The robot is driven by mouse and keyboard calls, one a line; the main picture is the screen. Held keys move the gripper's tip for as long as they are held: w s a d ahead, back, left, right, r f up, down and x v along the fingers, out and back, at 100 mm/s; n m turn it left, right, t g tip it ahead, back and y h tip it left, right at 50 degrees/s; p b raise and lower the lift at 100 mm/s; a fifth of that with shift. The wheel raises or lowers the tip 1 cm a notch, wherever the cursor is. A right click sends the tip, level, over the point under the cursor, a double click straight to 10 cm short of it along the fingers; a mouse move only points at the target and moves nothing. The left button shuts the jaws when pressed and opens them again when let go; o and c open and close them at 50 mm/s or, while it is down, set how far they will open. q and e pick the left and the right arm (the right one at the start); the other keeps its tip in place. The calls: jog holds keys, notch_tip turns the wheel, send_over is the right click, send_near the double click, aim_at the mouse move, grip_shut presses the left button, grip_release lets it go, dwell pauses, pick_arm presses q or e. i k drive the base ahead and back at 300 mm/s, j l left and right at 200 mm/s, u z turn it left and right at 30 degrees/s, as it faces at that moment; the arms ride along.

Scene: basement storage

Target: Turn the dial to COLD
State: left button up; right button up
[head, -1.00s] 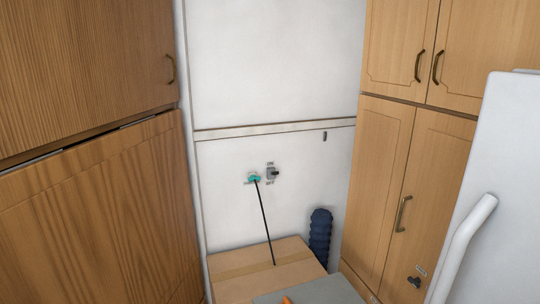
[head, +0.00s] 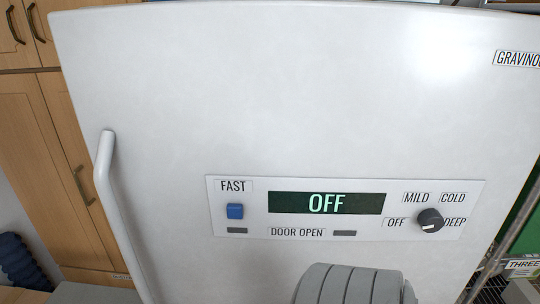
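The dial (head: 430,219) is a small dark round knob at the right end of the control panel (head: 400,233) on a white appliance (head: 280,90). The labels OFF, MILD, COLD and DEEP stand around it, with COLD at its upper right. A small white mark shows on the knob's lower part; its exact direction is hard to tell. The display (head: 327,203) reads OFF. No fingers of my left or right gripper show in the head view, and nothing touches the dial.
A blue button (head: 235,211) under FAST and a DOOR OPEN label are on the panel's left. A white vertical handle (head: 110,200) is on the appliance's left edge. Wooden cabinets (head: 40,160) stand at the left. A dark blue ribbed object (head: 20,262) is at the lower left.

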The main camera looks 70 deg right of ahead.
aim_at(430, 220)
jog(key=z, duration=2.1)
